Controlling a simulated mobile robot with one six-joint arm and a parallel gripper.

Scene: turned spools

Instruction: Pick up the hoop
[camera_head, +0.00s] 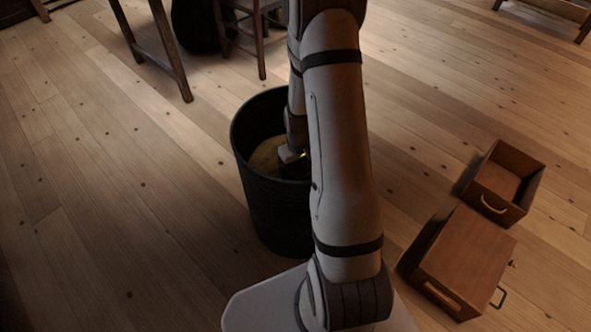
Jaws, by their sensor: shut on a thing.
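My gripper (293,156) reaches down inside a dark round bin (265,212), just below its rim. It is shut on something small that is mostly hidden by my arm. A small yellow glint, apparently part of the hoop (303,155), shows at the jaws. The hoop's full outline cannot be seen. The bottom or contents of the bin look tan to the left of my gripper.
A brown wooden box (465,256) with a handle and an open wooden drawer (503,182) lie on the plank floor at right. A table leg (170,50) and a wooden stool (258,45) stand behind the bin. The floor at left is clear.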

